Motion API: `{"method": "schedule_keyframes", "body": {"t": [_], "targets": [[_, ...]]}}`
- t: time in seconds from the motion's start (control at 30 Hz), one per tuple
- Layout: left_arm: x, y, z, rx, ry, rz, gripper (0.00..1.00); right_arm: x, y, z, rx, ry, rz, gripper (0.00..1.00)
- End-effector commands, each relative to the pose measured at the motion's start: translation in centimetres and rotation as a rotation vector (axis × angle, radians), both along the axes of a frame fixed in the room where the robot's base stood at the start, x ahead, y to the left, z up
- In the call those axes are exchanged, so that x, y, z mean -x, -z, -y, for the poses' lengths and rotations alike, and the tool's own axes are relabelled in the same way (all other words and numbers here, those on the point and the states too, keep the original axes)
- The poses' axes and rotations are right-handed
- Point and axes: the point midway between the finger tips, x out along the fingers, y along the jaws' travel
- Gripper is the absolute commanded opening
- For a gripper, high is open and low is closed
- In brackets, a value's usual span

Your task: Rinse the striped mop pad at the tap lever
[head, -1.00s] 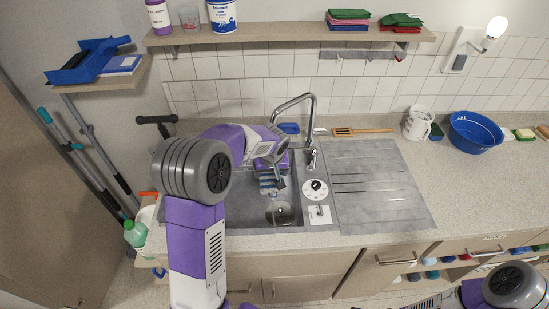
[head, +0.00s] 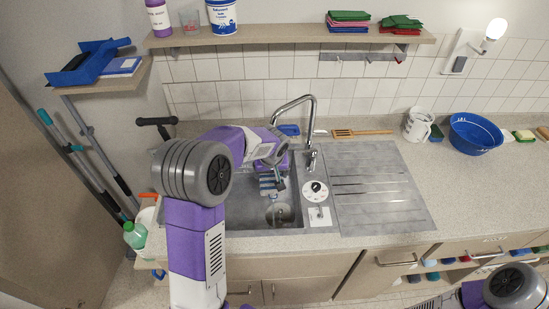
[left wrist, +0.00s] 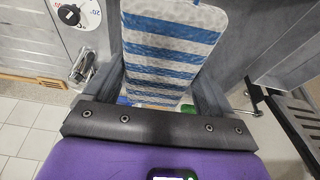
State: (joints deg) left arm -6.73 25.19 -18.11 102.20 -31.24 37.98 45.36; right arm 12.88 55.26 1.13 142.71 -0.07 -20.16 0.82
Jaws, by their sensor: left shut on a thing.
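In the left wrist view the pad (left wrist: 168,45) stretches out from between the fingers of my left gripper (left wrist: 158,92). The curved metal tap (head: 312,108) stands behind the basin, with its lever (head: 313,157) at the base, to the right of my gripper. The pad is apart from the lever. My right gripper is not visible; only part of the right arm shows at the lower right.
The sink basin (head: 240,214) lies below the pad. A dial (head: 315,190) sits right of it, beside the ribbed drainboard (head: 380,190). A wooden brush (head: 362,132), a white jug (head: 418,126) and a blue bowl (head: 475,132) stand behind and right. A shelf (head: 280,33) overhangs the back.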

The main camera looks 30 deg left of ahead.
Motion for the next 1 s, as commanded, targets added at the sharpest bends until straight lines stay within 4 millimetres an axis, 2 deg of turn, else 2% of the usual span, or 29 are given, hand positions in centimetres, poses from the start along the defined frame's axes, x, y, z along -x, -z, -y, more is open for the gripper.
{"method": "schedule_keyframes", "body": {"t": [0.27,0.8,1.0], "targets": [[0.2,-0.3,0.1,0.000,0.000,0.002,0.49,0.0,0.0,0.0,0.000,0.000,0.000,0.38],[4.0,-3.6,1.5,0.000,0.001,0.003,0.49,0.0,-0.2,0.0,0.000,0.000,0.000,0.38],[4.7,-4.0,1.7,0.000,0.001,0.001,0.49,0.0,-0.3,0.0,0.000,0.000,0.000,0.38]]}}
